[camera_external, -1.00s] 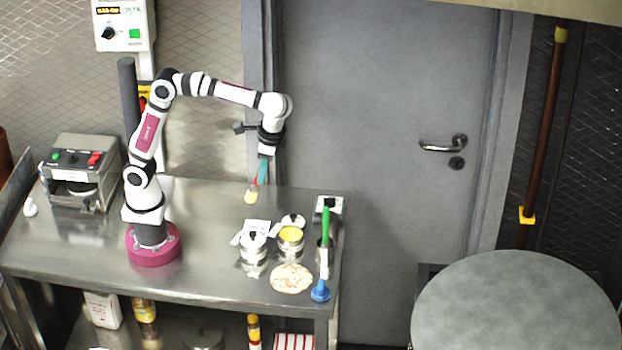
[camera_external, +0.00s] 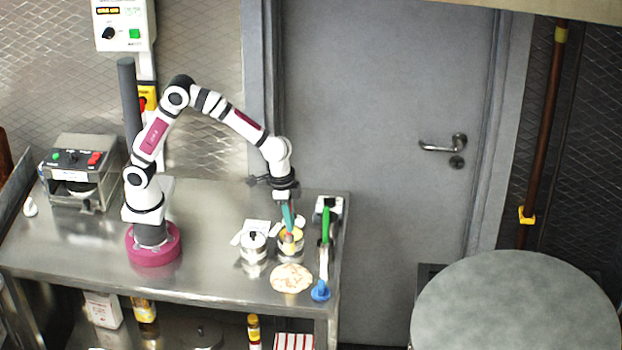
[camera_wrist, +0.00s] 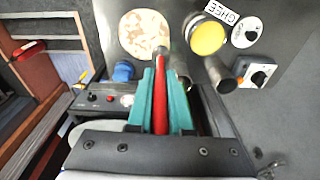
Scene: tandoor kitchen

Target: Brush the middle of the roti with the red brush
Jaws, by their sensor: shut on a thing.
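My gripper (camera_external: 288,214) has teal fingers, shut on the red brush (camera_wrist: 160,95), which points down. The roti (camera_external: 291,279), round and pale with brown patches, lies on the table in front of the pot. In the wrist view the roti (camera_wrist: 143,30) is beyond the brush tip, and the yellow-filled ghee pot (camera_wrist: 207,38) is to its right.
A lidded steel pot (camera_external: 253,250) stands left of the ghee pot. A green-handled brush (camera_external: 326,226) stands upright to the right, near a blue object (camera_external: 320,291) at the table's right edge. The steel table (camera_external: 205,235) is clear between my base and the pots.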

